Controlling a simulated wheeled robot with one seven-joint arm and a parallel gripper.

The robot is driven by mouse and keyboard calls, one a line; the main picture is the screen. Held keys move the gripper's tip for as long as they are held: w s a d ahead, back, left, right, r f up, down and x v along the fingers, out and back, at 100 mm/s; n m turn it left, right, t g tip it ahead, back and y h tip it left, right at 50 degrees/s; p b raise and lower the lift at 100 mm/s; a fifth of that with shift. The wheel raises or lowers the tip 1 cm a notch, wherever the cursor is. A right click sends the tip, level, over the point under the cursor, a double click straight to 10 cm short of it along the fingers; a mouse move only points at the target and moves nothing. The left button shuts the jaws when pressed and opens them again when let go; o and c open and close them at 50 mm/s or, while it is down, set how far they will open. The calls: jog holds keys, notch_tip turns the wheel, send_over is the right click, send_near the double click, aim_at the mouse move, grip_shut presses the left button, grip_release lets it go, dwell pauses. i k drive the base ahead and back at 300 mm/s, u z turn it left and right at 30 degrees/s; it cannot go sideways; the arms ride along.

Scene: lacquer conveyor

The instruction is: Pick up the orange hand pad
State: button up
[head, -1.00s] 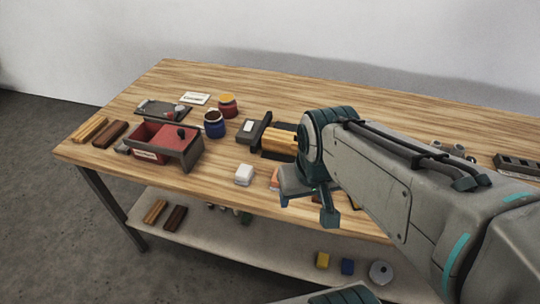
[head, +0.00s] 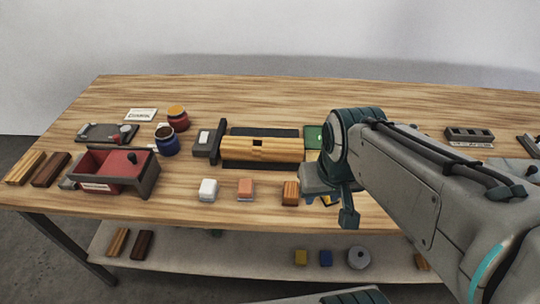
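On the front part of the table, a salmon-orange pad (head: 246,189) lies between a white block (head: 208,190) and an orange-brown, grained block (head: 290,192). The salmon one looks most like the orange hand pad, but the two orange tones are close. My gripper (head: 329,206) is to the right of these pads, pointing down over the front of the table. One finger shows clearly; the other is mostly hidden behind the gripper body. The fingers look apart, with nothing seen held. A bit of yellow shows between them, largely covered.
A lower shelf (head: 190,262) holds small blocks. Bare table (head: 225,211) lies in front of the pads.

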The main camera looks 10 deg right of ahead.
aim_at(245, 187)
jog(key=z, duration=3.45)
jog(key=k, duration=1.2)
jog(key=u, duration=1.45)
